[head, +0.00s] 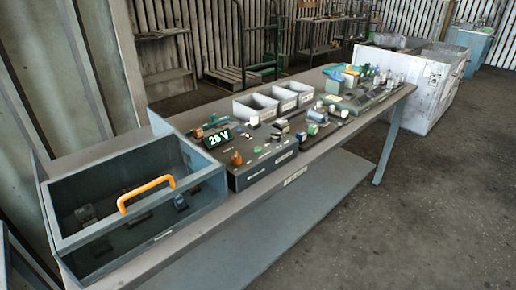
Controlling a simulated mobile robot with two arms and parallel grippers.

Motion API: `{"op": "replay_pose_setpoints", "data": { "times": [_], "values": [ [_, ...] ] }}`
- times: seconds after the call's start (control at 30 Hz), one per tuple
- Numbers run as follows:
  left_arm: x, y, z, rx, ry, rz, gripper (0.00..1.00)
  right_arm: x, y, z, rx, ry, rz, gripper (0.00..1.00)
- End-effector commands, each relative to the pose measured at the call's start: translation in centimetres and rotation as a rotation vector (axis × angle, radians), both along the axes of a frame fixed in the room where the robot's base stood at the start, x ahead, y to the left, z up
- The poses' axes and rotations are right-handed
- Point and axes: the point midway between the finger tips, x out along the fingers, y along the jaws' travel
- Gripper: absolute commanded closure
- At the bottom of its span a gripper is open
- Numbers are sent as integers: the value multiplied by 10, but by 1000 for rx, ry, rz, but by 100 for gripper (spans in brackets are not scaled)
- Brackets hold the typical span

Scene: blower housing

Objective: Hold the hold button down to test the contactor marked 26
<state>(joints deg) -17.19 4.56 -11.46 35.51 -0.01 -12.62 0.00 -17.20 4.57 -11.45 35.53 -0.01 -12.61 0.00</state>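A dark test box (262,178) stands on the workbench, left of the middle. Its lit display (218,138) reads "26 V". Its top carries several small parts, among them an orange knob (236,158) and a small green button (257,149). I cannot tell which of these is the hold button. Several small blocks stand on and beside the box's right part; their marks are too small to read, so I cannot pick out the contactor marked 26. Neither of my grippers is in view.
A blue-grey open bin with an orange handle (146,193) stands at the bench's near left end, with dark parts inside. White trays (256,107) stand behind the test box. A green board with small parts (365,97) lies farther right. The floor (420,210) right of the bench is clear.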

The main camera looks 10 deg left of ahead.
Motion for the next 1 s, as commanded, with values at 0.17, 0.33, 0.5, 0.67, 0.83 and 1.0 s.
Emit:
{"op": "replay_pose_setpoints", "data": {
  "times": [0.17,0.33,0.5,0.67,0.83,1.0],
  "values": [
    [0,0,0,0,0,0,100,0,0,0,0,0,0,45],
    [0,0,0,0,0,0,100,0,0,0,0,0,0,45],
    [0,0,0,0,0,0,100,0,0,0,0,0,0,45],
    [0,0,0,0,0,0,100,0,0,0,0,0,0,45],
    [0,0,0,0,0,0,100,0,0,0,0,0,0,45],
    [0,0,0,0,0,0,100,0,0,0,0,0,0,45]
  ]
}}
